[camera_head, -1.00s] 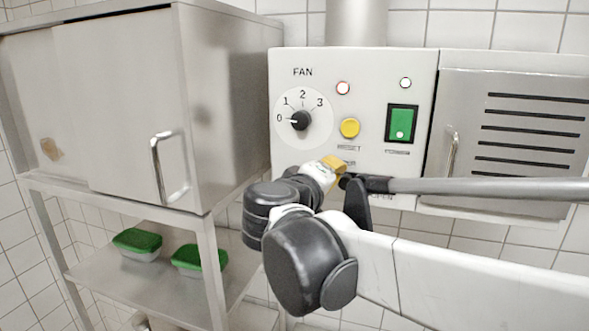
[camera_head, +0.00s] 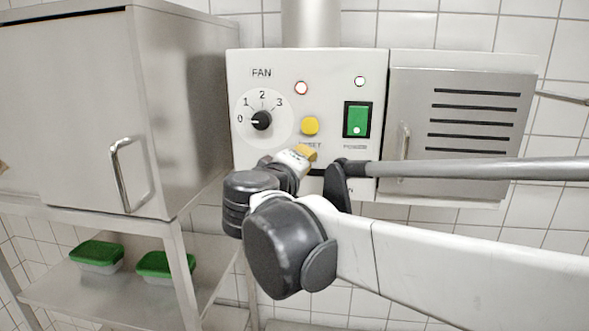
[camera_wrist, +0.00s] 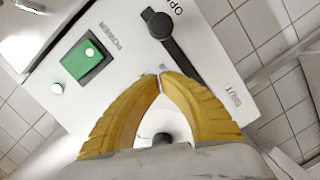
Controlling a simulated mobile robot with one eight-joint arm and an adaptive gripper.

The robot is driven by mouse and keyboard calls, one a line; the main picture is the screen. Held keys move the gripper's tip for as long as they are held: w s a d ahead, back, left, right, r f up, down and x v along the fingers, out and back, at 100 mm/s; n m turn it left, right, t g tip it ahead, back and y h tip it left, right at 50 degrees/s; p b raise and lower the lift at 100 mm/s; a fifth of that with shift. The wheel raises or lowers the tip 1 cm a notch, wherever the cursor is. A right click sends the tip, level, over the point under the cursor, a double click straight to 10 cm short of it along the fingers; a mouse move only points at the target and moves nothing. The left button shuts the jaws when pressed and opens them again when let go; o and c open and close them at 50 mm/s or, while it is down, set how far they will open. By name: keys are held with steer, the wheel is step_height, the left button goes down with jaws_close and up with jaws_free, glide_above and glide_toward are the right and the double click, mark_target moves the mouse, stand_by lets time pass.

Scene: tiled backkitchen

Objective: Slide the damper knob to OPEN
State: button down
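The damper slider is a long dark slot (camera_wrist: 185,56) on the white control panel in the wrist view. One end is by the lettering OPEN at the top edge, the other by SHUT at the right. A wider dark block, apparently the damper knob (camera_wrist: 160,25), sits at the OPEN end. My gripper (camera_wrist: 160,75) has yellow fingers with their tips together, beside the slot and apart from the knob. I see nothing held between the tips. In the head view my gripper (camera_head: 305,153) is just below the yellow RESET button; my arm hides most of the slider.
The panel carries a fan dial (camera_head: 261,120), a yellow button (camera_head: 310,126) and a green power switch (camera_head: 357,119). A louvred metal box (camera_head: 465,130) adjoins on the right. A steel cabinet (camera_head: 80,110) stands left, above a shelf with green-lidded containers (camera_head: 97,254).

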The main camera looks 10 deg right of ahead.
steer(key=shift+a+f+b+v, duration=0.3)
steer(key=shift+f+b+v, duration=0.6)
steer(key=shift+v, duration=4.35)
steer(key=s+d+f+m+g+y+b, duration=0.1)
steer(key=s+d+f+g+b, duration=0.15)
steer(key=f+b, duration=0.45)
steer(key=s+d+f+m+g+b, duration=0.1)
steer(key=d+f+b, duration=0.3)
steer(key=f, duration=0.8)
steer(key=s+d+f+g+y+b, duration=0.15)
steer(key=d+f+b, duration=0.3)
steer(key=f, duration=0.45)
steer(key=s+f+m+y+b, duration=0.1)
steer(key=s+f+y+b, duration=0.1)
steer(key=f+b, duration=0.5)
steer(key=s+f+m+g+y+b, duration=0.1)
steer(key=s+f+b, duration=0.4)
steer(key=f, duration=1.2)
steer(key=s+f+m+g+y+b, duration=0.1)
steer(key=s+f+m+y+b, duration=0.1)
steer(key=f+b, duration=0.8)
step_height(320, 180, down, 3)
steer(key=shift+s+a+f+m+y, duration=0.1)
steer(key=shift+s+a+m+y, duration=0.3)
steer(key=shift+s, duration=0.4)
